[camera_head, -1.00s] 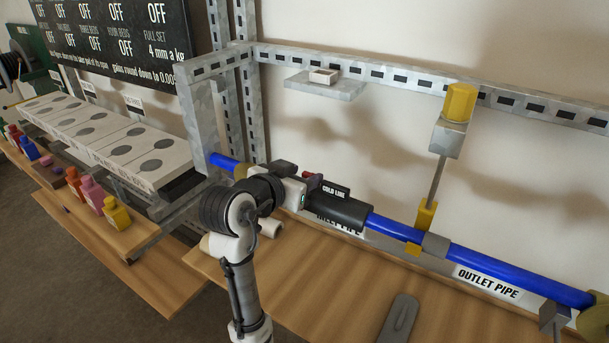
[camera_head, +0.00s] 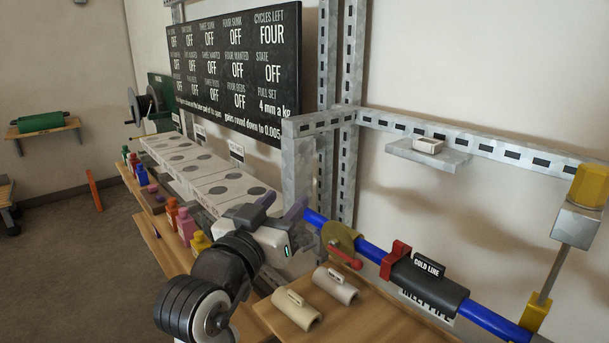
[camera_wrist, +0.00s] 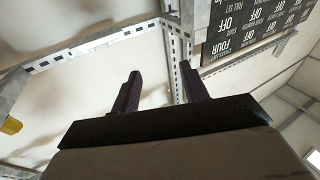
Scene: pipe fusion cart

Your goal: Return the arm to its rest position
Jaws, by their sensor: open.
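My gripper (camera_head: 284,206) is open, with its two dark purple fingers pointing up, in the lower middle of the head view. In the wrist view the fingers (camera_wrist: 160,85) are apart with nothing between them. In the head view my gripper appears in front of the left end of the blue pipe (camera_head: 371,252); I cannot tell the exact gap. A black sleeve (camera_head: 425,279) labelled COLD LINE sits around the pipe, with a red clamp (camera_head: 395,260) at its left end.
A metal frame post (camera_head: 300,175) and rail (camera_head: 470,143) stand behind my gripper. Two pale half-shells (camera_head: 297,309) lie on the wooden bench (camera_head: 375,325). A bed row (camera_head: 190,165) and several coloured bottles (camera_head: 172,215) are to the left. A dark status board (camera_head: 235,75) hangs behind.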

